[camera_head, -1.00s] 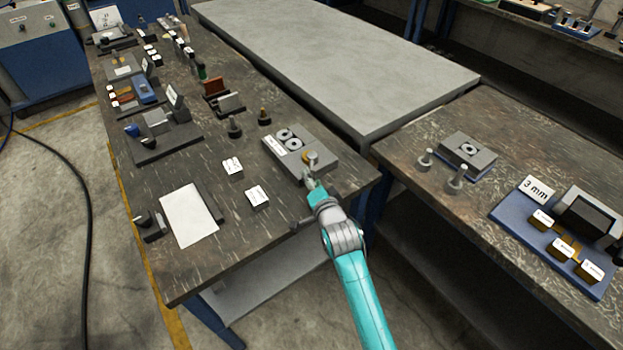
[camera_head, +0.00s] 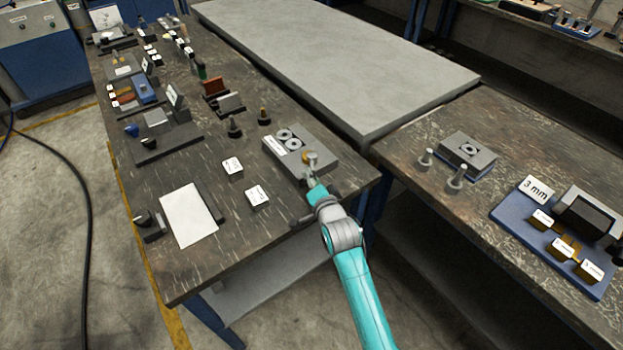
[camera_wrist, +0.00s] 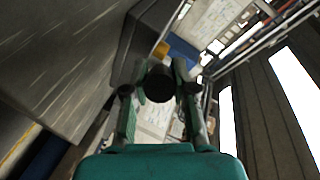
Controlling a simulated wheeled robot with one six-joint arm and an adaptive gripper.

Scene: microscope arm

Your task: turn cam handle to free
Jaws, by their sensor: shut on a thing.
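The grey fixture block (camera_head: 325,168) sits near the right front corner of the workbench, with two round discs and a white label on top. A small brass part (camera_head: 306,156) and a pale metal post (camera_head: 312,159) stand on its near side. My gripper (camera_head: 311,177) reaches this side from the front. In the wrist view, a dark round knob, which looks like the end of the cam handle (camera_wrist: 158,84), lies between the fingers of my gripper (camera_wrist: 160,88). My gripper is shut on it. The handle's exact angle is hidden by the gripper.
Two white labelled blocks (camera_head: 257,197) and a white sheet (camera_head: 188,216) lie to the left on the bench. Two dark knobbed posts (camera_head: 264,117) stand behind the fixture.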

